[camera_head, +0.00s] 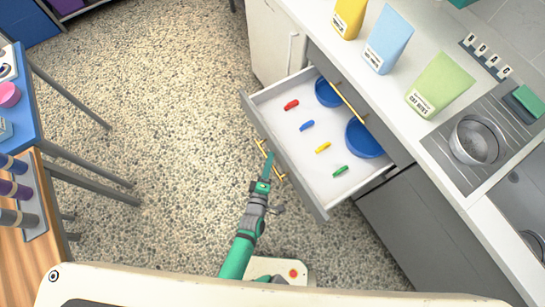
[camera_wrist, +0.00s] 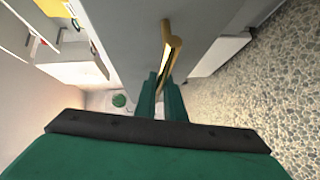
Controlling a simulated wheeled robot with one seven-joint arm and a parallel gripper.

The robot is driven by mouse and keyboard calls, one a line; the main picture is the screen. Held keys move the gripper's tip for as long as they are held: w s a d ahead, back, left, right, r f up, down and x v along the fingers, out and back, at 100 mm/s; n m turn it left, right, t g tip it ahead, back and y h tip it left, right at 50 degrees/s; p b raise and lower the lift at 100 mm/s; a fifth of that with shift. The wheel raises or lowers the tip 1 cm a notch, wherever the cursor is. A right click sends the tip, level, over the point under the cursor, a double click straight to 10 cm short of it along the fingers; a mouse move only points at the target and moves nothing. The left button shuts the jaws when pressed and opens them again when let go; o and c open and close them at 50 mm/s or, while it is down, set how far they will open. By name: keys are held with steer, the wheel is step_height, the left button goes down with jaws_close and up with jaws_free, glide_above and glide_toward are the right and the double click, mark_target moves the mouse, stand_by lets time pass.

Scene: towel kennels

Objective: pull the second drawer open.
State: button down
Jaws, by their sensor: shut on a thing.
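The second drawer (camera_head: 295,182) stands well open below a shut drawer front with its own yellow handle (camera_head: 350,102). The open drawer's yellow handle (camera_head: 279,175) is on its front face and also shows close up in the wrist view (camera_wrist: 171,45). My gripper (camera_head: 268,163) is at this handle, and in the wrist view its green fingers (camera_wrist: 160,88) are shut on the bar. Inside lie two blue bowls (camera_head: 364,138) (camera_head: 327,93) and small red (camera_head: 291,104), blue (camera_head: 307,126), yellow (camera_head: 323,147) and green (camera_head: 340,171) pieces.
The counter above holds yellow (camera_head: 349,17), blue (camera_head: 388,40) and green (camera_head: 440,83) packets and a metal bowl (camera_head: 475,140). A table with bottles (camera_head: 15,190) stands at the left. The speckled floor (camera_head: 170,120) between is clear.

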steer(key=shift+s+d+f, duration=0.1)
steer(key=shift+d+f, duration=0.05)
steer(key=shift+d, duration=0.05)
steer(key=c, duration=2.1)
jaws_free()
steer(key=shift+a, duration=0.1)
steer(key=s, duration=0.3)
steer(key=s+a+r, duration=0.1)
steer(key=s, duration=0.6)
steer(key=shift+s+a+r, duration=0.25)
steer(key=shift+r, duration=0.1)
steer(key=shift+s, duration=0.1)
